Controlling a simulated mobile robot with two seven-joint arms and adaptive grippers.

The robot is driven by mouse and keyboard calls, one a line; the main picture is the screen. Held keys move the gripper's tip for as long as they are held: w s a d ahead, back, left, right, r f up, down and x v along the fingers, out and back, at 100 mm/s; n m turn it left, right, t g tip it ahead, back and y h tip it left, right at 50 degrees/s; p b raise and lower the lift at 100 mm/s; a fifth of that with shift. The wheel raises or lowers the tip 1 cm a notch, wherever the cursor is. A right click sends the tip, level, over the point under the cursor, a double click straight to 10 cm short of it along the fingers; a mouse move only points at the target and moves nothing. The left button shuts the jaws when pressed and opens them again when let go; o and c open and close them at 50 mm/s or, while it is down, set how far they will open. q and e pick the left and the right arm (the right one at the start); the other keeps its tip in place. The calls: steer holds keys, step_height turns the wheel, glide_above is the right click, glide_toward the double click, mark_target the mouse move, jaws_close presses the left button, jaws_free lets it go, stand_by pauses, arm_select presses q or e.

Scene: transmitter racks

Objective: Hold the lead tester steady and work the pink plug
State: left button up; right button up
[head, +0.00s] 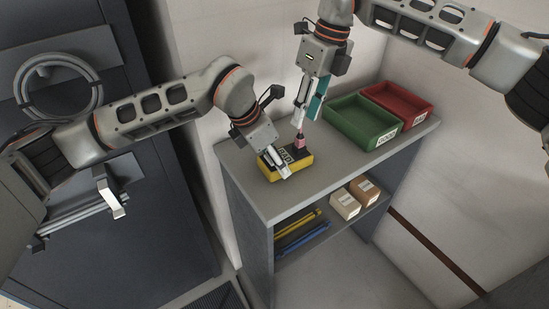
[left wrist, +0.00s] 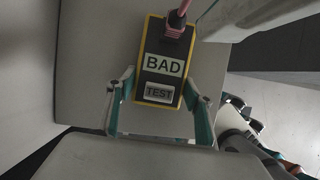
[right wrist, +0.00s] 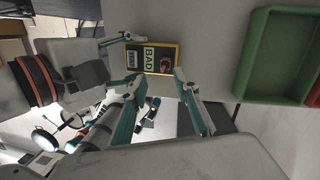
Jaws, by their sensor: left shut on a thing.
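The lead tester (head: 300,167) is a yellow and black box lying on the grey shelf top. In the left wrist view its display (left wrist: 163,66) reads BAD above a TEST button (left wrist: 158,92). My left gripper (left wrist: 158,85) is shut on the tester, one finger on each side. The pink plug (head: 299,143) stands upright at the tester's far end; it also shows in the left wrist view (left wrist: 176,24), apparently in the socket. My right gripper (right wrist: 156,78) is open and empty just above the plug, with a clear gap between its fingertips.
A green bin (head: 352,128) and a red bin (head: 407,110) stand on the shelf top (head: 268,205) to the right. Small boxes (head: 345,204) and yellow and blue rods (head: 300,232) lie on the lower shelf. A wall rises close behind.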

mark_target(300, 133)
steer(key=n, duration=0.5)
steer(key=shift+a+r+h, duration=0.15)
steer(key=shift+a+h, duration=0.1)
steer(key=shift+h, duration=0.15)
steer(key=n, duration=0.3)
steer(key=shift+w+a+r, duration=0.1)
steer(key=shift+w+r, duration=0.05)
steer(key=n, duration=0.2)
steer(key=n+h, duration=0.1)
steer(key=n, duration=0.4)
steer(key=shift+w+a+r, duration=0.1)
steer(key=shift+w+r, duration=0.1)
steer(key=shift+r, duration=0.2)
steer(key=shift+f, duration=4.55)
jaws_close()
